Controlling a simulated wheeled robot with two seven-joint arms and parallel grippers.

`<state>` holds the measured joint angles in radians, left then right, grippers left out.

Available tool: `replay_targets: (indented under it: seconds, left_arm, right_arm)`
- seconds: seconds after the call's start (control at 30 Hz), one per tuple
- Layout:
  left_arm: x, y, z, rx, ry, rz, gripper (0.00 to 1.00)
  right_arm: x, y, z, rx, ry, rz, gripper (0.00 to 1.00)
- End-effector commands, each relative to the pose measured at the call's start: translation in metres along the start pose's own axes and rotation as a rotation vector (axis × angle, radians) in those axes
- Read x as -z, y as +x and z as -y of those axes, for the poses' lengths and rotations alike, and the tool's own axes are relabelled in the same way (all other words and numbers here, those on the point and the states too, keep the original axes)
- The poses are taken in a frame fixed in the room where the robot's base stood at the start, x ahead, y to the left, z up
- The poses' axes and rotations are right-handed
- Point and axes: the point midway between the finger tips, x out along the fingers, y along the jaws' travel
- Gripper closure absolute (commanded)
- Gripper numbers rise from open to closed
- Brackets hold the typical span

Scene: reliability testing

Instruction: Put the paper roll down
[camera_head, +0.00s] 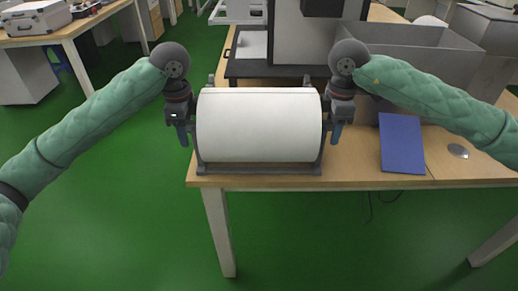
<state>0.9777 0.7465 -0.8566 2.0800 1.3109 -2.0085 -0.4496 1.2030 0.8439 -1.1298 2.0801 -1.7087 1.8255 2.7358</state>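The white paper roll (259,125) lies level across a dark stand (259,169) at the left front of the wooden table. The stand's uprights show at both ends of the roll. I cannot tell whether the roll's ends rest in the stand or hang just above it. My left gripper (183,128) is at the roll's left end and my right gripper (337,128) is at its right end, both pointing down. Their fingers are partly hidden, so I cannot tell whether either is shut on the roll's ends.
A blue board (401,143) and a small grey disc (457,151) lie on the table (365,171) to the right.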

Motion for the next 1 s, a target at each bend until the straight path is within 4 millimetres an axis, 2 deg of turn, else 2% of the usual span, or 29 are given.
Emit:
replay_targets:
  seconds: [0.27,0.43,1.0]
  left_arm:
    - [0.000,-0.001,0.000,0.000,0.000,0.000,0.58]
    - [0.000,-0.011,0.001,0.002,0.000,0.001,0.58]
    - [0.000,-0.085,0.001,0.003,0.000,0.001,0.58]
  right_arm:
    - [0.000,0.000,0.000,0.000,0.000,0.000,0.58]
    - [0.000,0.000,0.000,0.000,0.000,0.000,0.58]
    - [0.000,0.000,0.000,0.000,0.000,0.000,0.58]
